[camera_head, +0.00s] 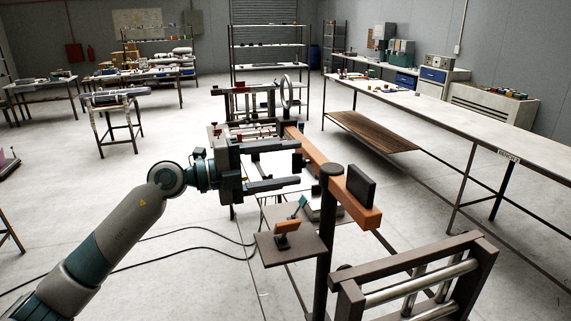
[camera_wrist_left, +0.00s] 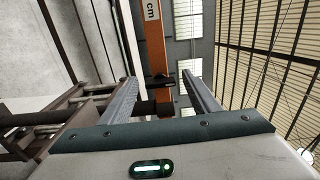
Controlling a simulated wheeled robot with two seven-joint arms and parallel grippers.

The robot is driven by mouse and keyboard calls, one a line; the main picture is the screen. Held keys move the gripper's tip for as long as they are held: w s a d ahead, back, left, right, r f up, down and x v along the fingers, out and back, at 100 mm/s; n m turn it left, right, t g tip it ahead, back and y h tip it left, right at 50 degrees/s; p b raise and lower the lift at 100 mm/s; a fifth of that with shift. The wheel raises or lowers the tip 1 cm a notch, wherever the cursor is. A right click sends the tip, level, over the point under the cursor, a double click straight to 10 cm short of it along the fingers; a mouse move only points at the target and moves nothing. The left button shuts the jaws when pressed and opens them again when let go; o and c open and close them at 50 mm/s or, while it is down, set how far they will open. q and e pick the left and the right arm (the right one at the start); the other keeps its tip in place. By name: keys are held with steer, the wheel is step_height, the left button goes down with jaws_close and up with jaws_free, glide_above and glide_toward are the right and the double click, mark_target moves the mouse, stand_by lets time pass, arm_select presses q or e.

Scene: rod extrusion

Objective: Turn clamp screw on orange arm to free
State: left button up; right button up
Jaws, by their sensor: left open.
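The orange arm (camera_head: 318,163) is a long beam running from the back toward the front right, with a dark block (camera_head: 360,187) near its front end. It also shows in the left wrist view (camera_wrist_left: 154,45), with "cm" marking beside it. A small dark clamp screw (camera_head: 298,163) sits at the beam's left side; in the left wrist view a dark screw-like part (camera_wrist_left: 163,80) appears between the fingers. My left gripper (camera_head: 292,164) is open, its fingers pointing right toward the beam around the screw's height. Whether they touch the screw cannot be told. My right gripper is not in view.
A dark upright post (camera_head: 324,245) and a roller frame (camera_head: 420,275) stand at the front right. A small plate (camera_head: 265,250) with an orange-black part sits below the gripper. A long bench (camera_head: 470,130) runs along the right.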

arm_select(q)
steer(key=shift+a, duration=0.1)
steer(key=b+v, duration=0.8)
steer(key=v, duration=0.9)
steer(key=shift+w+a, duration=0.1)
